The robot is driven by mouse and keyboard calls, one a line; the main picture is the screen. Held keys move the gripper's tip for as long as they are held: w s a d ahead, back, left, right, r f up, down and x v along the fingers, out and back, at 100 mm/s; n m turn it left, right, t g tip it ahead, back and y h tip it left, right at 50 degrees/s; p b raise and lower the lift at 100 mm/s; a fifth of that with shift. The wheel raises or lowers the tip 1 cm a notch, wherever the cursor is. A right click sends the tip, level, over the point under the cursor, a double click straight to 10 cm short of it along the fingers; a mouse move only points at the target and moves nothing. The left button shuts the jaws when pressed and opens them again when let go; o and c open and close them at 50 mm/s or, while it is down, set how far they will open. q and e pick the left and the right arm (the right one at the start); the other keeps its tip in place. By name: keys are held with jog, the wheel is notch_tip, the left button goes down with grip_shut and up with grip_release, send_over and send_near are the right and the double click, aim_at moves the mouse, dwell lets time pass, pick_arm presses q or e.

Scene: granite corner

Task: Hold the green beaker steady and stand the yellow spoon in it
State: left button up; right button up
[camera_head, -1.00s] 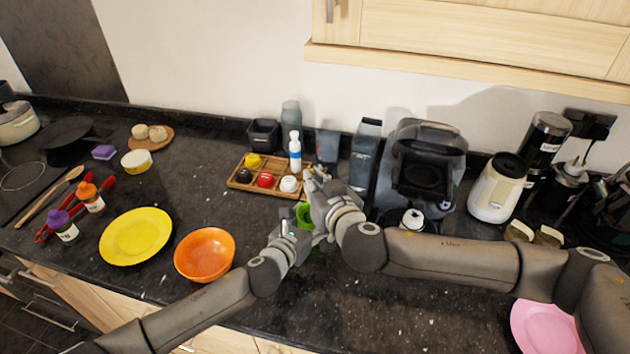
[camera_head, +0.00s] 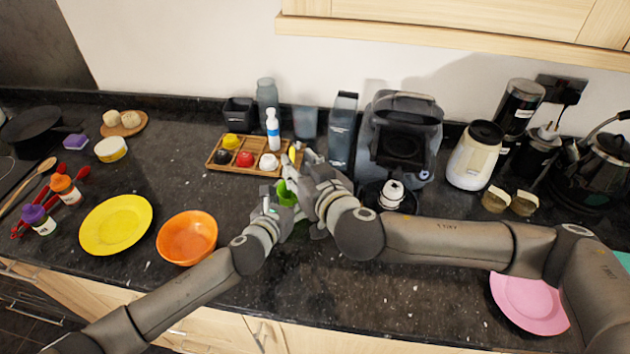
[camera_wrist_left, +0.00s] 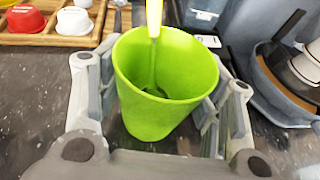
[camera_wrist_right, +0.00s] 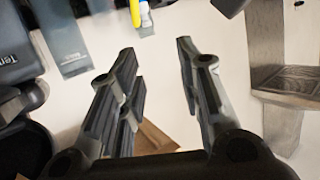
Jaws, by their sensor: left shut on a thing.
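The green beaker (camera_head: 287,196) stands upright on the dark counter; the left wrist view shows it large from above (camera_wrist_left: 150,115). My left gripper (camera_head: 281,207) is shut on it, with a finger on either side. The yellow spoon (camera_wrist_left: 154,18) stands in the beaker, its pale handle rising above the rim and its lower end at the inside bottom, tinted green. In the head view a short piece of the handle (camera_head: 292,154) shows beside my right gripper (camera_head: 303,165). In the right wrist view that gripper (camera_wrist_right: 158,48) has its fingers apart with nothing between them.
A wooden tray (camera_head: 214,164) with small coloured pots and a white bottle (camera_head: 272,130) is behind the beaker. A coffee machine (camera_head: 398,135) stands to the right. An orange bowl (camera_head: 187,238) and a yellow plate (camera_head: 115,224) lie to the left, a pink plate (camera_head: 530,303) at front right.

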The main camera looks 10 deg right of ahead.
pick_arm(q)
jog(key=shift+f, duration=0.15)
pick_arm(e)
jog(key=v, duration=0.8)
dwell(0.5)
pick_arm(q)
jog(key=o, duration=1.1)
jog(key=shift+c, duration=0.2)
